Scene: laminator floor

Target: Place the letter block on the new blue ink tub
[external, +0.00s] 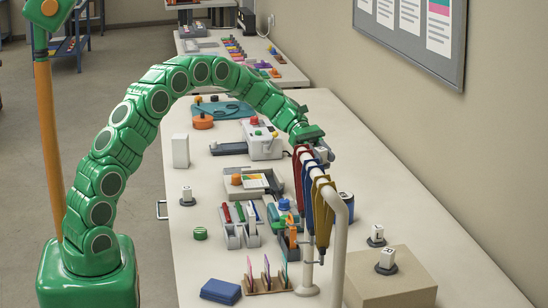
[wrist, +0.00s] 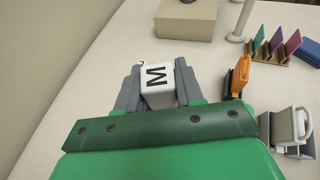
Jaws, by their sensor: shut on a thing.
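My gripper (wrist: 158,92) is shut on a white letter block (wrist: 157,82) marked with a black M, its grey fingers on either side. In the external view my gripper (external: 313,142) is at the far side of the bench behind the hanging rack, and the held block (external: 322,154) is partly hidden there. The block is held above the bench. A dark blue cylinder (external: 346,204) stands on the bench beyond the rack, partly hidden by its white post; I cannot tell whether it is the new blue ink tub. No blue tub shows clearly in the wrist view.
The white-post rack (external: 343,240) with hanging coloured items stands close to my gripper. A green tub (external: 200,233) is at left. The bench's right side is mostly clear.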

